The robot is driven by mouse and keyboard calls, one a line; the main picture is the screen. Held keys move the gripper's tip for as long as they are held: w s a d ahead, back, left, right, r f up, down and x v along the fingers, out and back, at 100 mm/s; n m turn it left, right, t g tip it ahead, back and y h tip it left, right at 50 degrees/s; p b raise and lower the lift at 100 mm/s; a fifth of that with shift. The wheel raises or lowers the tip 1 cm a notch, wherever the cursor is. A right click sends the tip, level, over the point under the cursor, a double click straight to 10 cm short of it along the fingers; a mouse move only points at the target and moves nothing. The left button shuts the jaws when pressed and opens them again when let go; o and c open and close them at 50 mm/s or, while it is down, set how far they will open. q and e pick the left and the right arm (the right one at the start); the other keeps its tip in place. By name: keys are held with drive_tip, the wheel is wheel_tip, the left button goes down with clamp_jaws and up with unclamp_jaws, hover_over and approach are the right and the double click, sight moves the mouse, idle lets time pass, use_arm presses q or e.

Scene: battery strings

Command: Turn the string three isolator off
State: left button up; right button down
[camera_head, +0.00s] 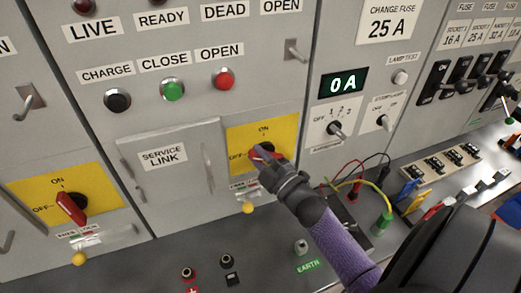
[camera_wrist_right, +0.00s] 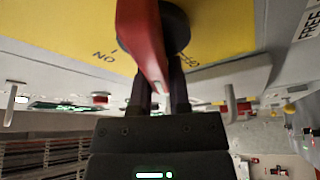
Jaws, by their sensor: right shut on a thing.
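A red isolator handle (camera_wrist_right: 143,40) sits on a yellow plate (camera_head: 286,130) marked ON and OFF. My right gripper (camera_head: 263,157) is at this handle, its fingers (camera_wrist_right: 161,92) shut on the handle's free end in the right wrist view. In the head view the gripper covers most of the handle, with a bit of red showing near the OFF mark. In the wrist view the handle lies between the ON and OFF marks; its exact angle is hard to tell. The label below the plate is partly hidden and unreadable. My left gripper is not in view.
Another red isolator handle (camera_head: 71,208) on a yellow plate is at the lower left, slanted. A yellow ball tag (camera_head: 248,208) hangs below the held isolator. Push buttons and a service link door (camera_head: 190,160) are nearby. Cables and an earth terminal (camera_head: 301,246) are on the ledge below.

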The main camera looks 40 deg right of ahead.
drive_tip(key=n, duration=0.2)
drive_tip(key=f+n+g+p, duration=0.1)
drive_tip(key=n, duration=0.1)
drive_tip(key=shift+g, duration=0.3)
drive_tip(key=shift+f+n+g+y+p, duration=0.35)
drive_tip(key=shift+n+p, duration=0.2)
drive_tip(key=shift+n, duration=0.35)
drive_tip(key=shift+r, duration=0.1)
drive_tip(key=c, duration=0.7)
unclamp_jaws()
drive_tip(key=shift+o, duration=0.6)
drive_tip(key=shift+d, duration=0.15)
drive_tip(key=shift+s, duration=0.15)
drive_tip(key=s, duration=0.9)
drive_tip(key=shift+s+d, duration=0.3)
drive_tip(key=shift+d, duration=0.05)
